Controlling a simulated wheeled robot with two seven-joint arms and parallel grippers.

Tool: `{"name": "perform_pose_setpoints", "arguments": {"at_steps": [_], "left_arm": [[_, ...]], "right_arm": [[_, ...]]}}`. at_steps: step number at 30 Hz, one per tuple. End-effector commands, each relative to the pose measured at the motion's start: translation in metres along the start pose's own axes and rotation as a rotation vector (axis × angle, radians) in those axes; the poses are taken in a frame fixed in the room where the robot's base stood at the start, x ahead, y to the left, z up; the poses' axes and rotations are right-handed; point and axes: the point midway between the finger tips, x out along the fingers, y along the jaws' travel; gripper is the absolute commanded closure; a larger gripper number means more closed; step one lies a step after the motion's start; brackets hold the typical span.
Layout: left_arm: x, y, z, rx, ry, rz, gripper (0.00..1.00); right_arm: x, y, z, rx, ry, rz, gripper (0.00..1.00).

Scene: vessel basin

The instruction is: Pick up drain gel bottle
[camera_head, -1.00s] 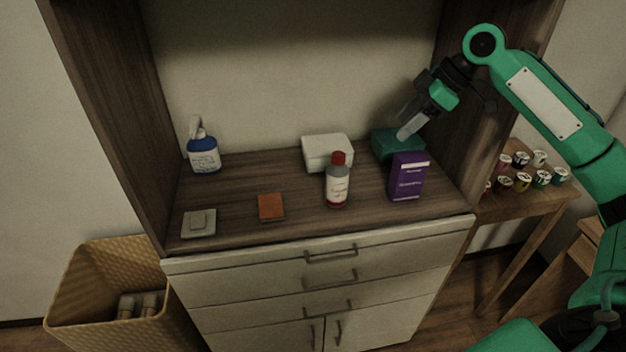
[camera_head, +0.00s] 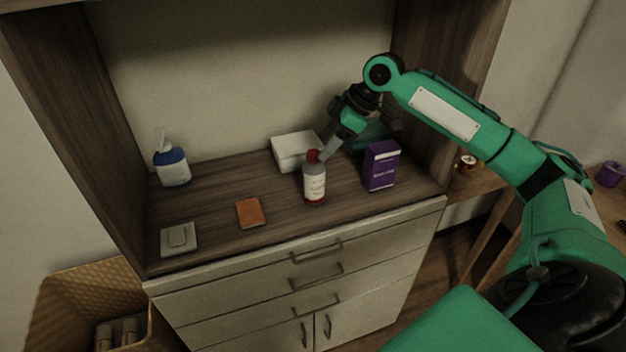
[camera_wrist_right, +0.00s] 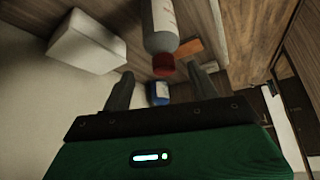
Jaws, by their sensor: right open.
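The drain gel bottle (camera_head: 314,184), grey-white with a red cap and a pale label, stands upright on the wooden counter near its front edge. In the right wrist view the bottle (camera_wrist_right: 163,28) shows with its red cap pointing toward the space between my fingers. My right gripper (camera_head: 328,148) is just behind and above the bottle in the head view, its fingers close to the red cap. In the right wrist view the gripper (camera_wrist_right: 160,88) is open with nothing between its fingertips. Whether a finger touches the cap cannot be told. My left gripper is not in view.
A purple box (camera_head: 381,166) stands right of the bottle, and a white box (camera_head: 296,151) lies behind it.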

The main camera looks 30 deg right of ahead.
Motion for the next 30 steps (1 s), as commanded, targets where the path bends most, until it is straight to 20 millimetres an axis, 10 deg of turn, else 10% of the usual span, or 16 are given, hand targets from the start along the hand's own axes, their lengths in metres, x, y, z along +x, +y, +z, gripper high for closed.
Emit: {"name": "perform_pose_setpoints", "arguments": {"at_steps": [17, 27, 30], "left_arm": [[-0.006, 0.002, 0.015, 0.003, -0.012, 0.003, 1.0], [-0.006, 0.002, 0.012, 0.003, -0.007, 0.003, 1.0], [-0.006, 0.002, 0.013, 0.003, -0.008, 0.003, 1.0]], "right_arm": [[0.049, -0.005, -0.007, 0.001, -0.001, -0.001, 0.4], [0.049, -0.005, -0.006, 0.001, -0.002, -0.002, 1.0], [0.05, -0.005, -0.006, 0.001, -0.004, -0.003, 1.0]]}}
